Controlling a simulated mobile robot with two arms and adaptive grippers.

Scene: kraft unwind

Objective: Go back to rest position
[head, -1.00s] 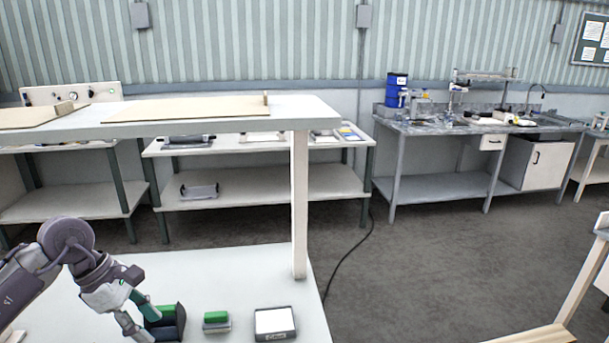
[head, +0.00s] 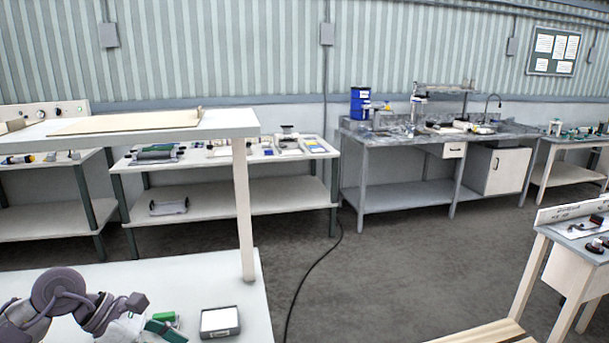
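My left arm shows at the lower left of the head view, over the white table. My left gripper (head: 165,331) is at the bottom edge of the picture, cut off, so its opening cannot be made out. A green block (head: 165,317) lies on the table just beyond it, partly hidden by the gripper. My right gripper is not in view.
A small grey device with a white top (head: 220,321) sits right of the gripper. The white table (head: 240,268) has a post and raised shelf (head: 225,128). A wooden surface (head: 480,334) is at lower right. Open floor (head: 370,270) lies between, with a black cable (head: 310,270).

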